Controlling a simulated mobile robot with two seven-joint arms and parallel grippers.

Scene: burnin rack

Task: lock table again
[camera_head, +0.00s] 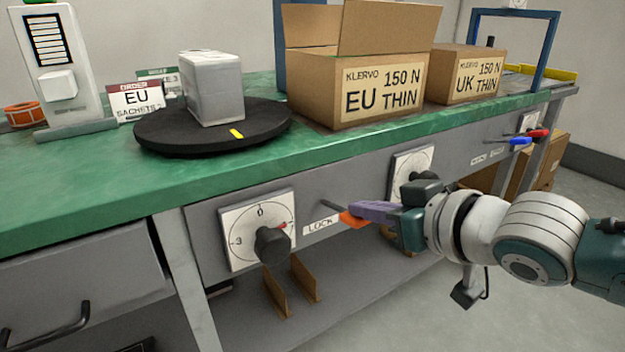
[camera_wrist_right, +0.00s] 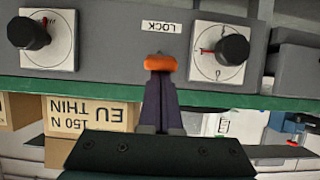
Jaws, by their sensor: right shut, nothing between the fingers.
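The table's black turntable (camera_head: 166,135) has a yellow mark on its rim and a pale grey block (camera_head: 213,88) standing on it. A white LOCK label (camera_head: 321,224) is on the grey front panel under the green top; it also shows in the wrist view (camera_wrist_right: 160,27). Beside it a short grey rod sticks out, ending in an orange handle (camera_head: 352,219). My right gripper (camera_head: 368,212) is shut and empty, its purple fingertips right at the orange handle (camera_wrist_right: 160,63); whether they touch it I cannot tell. My left gripper is out of view.
A dial with a black knob (camera_head: 272,245) is left of the label, another dial (camera_head: 411,163) to the right. Boxes marked EU (camera_head: 335,75) and UK (camera_head: 465,73) stand on the green table (camera_head: 60,190). Red and blue handles (camera_head: 520,141) stick out further right.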

